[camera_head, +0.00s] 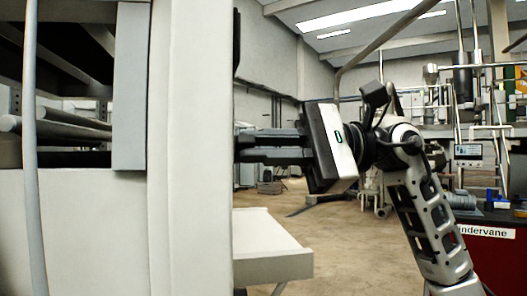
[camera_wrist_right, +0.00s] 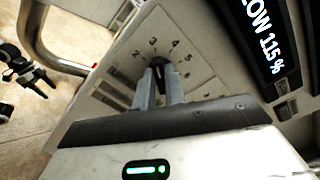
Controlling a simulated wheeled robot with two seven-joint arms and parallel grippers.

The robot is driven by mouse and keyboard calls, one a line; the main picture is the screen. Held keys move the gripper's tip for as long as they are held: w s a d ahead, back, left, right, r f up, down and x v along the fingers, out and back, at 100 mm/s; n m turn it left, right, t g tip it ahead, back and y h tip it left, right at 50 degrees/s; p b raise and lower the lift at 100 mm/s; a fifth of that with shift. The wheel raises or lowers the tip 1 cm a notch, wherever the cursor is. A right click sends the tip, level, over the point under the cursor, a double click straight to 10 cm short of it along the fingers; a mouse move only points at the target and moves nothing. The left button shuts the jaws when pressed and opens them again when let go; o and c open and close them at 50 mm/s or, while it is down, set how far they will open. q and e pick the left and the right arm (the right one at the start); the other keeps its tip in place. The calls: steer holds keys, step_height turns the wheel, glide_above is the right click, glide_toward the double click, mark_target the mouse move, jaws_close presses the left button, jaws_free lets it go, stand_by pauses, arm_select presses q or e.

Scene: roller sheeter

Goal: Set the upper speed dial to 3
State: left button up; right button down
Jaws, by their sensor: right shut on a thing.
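My right gripper (camera_head: 240,148) reaches left from its arm in the head view, with its fingertips going behind the pale machine panel edge. In the right wrist view, my right gripper (camera_wrist_right: 160,82) is shut on a dark dial knob (camera_wrist_right: 157,63), with one grey finger on each side. Numbers from 2 to 6 show on the dial plate (camera_wrist_right: 195,62) around the knob. The fingers cover much of the knob, so I cannot tell its exact setting. My left gripper (camera_wrist_right: 38,80) seems to show small at the left of the wrist view, its dark fingers apart.
A display (camera_wrist_right: 262,35) beside the dial reads "LOW 115%", partly cut off. A bent metal tube (camera_wrist_right: 40,45) stands left of the panel. The tall machine panel (camera_head: 190,150) blocks the head view of the dial. A pale shelf (camera_head: 265,245) juts out below my right gripper.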

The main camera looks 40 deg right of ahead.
stand_by(0.3)
steer(key=c, duration=1.5)
jaws_free()
steer(key=shift+o, duration=0.2)
steer(key=b+v, duration=0.2)
steer(key=v, duration=1.4)
steer(key=shift+b, duration=0.3)
